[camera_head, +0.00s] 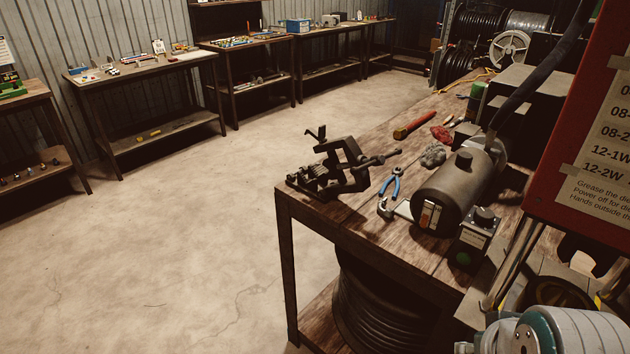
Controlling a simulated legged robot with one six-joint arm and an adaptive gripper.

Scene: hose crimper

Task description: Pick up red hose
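A short red tube-like piece (413,125), which looks like the red hose, lies on the wooden workbench (345,215) toward its far left edge. Its lower-left end looks slightly lighter; I cannot make out the detail. It lies behind the dark vise and apart from it. Part of my own arm shows at the bottom right corner, well away from the red piece. My gripper is not in view.
A black vise (335,170) stands at the bench's front left corner. Blue-handled pliers (391,187), a dark cylindrical motor (452,190), a crumpled red rag (441,134) and a grey rag (433,155) lie nearby. A red sign panel (590,120) blocks the right side. Open floor lies left.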

